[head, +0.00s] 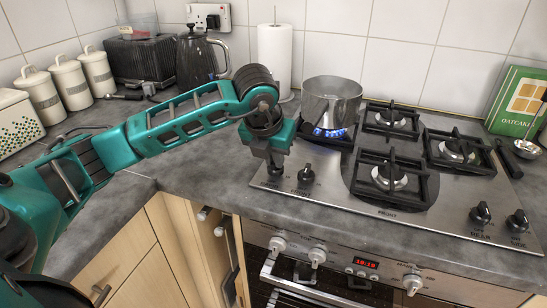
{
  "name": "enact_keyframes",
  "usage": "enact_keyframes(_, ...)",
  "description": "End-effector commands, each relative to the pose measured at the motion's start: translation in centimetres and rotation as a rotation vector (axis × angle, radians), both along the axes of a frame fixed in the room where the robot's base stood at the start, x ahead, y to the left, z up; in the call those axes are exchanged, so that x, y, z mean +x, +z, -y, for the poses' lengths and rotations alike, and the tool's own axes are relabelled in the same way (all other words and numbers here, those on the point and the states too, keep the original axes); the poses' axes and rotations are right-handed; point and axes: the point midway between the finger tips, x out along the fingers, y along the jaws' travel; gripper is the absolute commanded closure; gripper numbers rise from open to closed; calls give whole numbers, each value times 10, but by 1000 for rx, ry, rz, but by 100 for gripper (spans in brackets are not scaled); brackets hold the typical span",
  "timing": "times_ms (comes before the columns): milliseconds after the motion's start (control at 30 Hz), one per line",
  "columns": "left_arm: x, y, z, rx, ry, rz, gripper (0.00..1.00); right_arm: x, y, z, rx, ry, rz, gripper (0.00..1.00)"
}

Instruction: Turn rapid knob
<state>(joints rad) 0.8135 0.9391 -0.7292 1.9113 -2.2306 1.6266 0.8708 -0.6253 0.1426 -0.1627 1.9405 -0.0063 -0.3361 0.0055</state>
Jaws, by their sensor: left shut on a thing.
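The steel gas hob (420,205) is set in the grey worktop, with black knobs along its front edge. My left gripper (273,167) points down at the hob's front left corner. It is shut on the leftmost hob knob (275,171), which it mostly hides. A second knob (306,174) stands uncovered just to the right. Two more knobs, a front right one (480,213) and a far right one (517,221), sit apart. I cannot read a rapid label. Blue flame (330,132) burns under a steel pot (331,100) at the back left burner. My right gripper is not in view.
The oven panel (345,262) with light knobs is below the worktop edge. A paper towel roll (275,55) and dark kettle (197,60) stand behind my left arm. A green oatcake box (520,98) is at right. The worktop left of the hob is mostly clear.

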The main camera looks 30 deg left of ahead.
Motion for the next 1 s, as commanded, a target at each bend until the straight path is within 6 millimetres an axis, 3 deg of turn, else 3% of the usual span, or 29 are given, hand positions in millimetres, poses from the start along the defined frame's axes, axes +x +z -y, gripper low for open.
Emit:
enact_keyframes(600,0,0,1,0,44,-2,100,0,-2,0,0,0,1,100)
enact_keyframes(633,0,0,1,0,44,-2,87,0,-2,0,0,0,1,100)
enact_keyframes(800,0,0,1,0,44,-2,71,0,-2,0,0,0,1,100)
enact_keyframes(900,0,0,1,0,43,-2,62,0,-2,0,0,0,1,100)
enact_keyframes(1000,0,0,1,0,43,-2,62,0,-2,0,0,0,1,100)
